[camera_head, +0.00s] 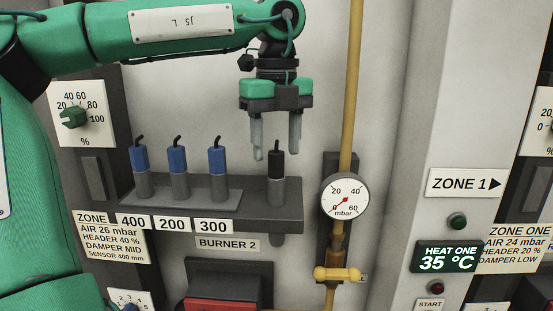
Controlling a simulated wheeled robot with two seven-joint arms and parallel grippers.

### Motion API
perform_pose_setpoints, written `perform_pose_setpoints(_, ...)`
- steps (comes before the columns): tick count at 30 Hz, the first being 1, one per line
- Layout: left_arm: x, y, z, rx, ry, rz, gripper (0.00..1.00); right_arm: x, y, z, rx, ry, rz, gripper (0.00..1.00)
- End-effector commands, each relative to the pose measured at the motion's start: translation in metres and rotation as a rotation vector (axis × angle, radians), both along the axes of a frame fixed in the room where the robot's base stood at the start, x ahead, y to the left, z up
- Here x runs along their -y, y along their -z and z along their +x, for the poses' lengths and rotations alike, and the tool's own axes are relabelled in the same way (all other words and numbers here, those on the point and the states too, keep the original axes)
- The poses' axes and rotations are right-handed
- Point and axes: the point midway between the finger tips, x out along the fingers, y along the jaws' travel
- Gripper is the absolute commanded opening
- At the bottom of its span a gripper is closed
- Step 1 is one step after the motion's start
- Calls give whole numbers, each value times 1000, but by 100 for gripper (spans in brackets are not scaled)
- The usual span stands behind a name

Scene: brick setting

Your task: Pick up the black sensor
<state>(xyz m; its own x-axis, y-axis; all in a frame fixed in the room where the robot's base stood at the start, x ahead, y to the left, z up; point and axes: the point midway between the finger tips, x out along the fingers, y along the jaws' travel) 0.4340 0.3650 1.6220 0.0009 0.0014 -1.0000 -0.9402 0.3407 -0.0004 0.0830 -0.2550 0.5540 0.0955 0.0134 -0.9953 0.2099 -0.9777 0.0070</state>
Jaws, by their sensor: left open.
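The black sensor (277,162) stands upright at the right end of a dark shelf (292,205), its lower part in a grey holder (276,190). A short black lead rises from its top. My left gripper (276,150) is open and points down, directly above the sensor. Its two grey fingers reach down to about the height of the sensor's top, one on each side as seen here. I cannot tell from this view whether the fingers are in line with it in depth. My right gripper is not in view.
Three blue sensors (178,160) stand in grey holders on the shelf's left, above labels 400, 200 and 300. A yellow pipe (351,90) with a pressure gauge (345,196) runs just right of the shelf. A panel with a temperature display (447,257) is further right.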

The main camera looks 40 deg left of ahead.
Motion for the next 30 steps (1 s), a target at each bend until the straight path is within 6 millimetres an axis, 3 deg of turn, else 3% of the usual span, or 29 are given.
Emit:
perform_pose_setpoints(1, 1, 1, 0, -3, 2, -3, 51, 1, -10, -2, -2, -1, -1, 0)
perform_pose_setpoints(4, 0, 15, 0, -3, 0, -2, 51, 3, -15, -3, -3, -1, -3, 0)
perform_pose_setpoints(14, 0, 26, 0, 1, -2, 0, 51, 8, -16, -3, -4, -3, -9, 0)
perform_pose_setpoints(15, 0, 26, 0, 1, -2, 0, 49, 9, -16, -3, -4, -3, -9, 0)
perform_pose_setpoints(23, 0, 26, 0, 1, -2, 0, 0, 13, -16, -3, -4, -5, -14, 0)
perform_pose_setpoints(30, 0, 26, 1, 1, -2, 0, 0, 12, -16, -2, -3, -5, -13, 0)
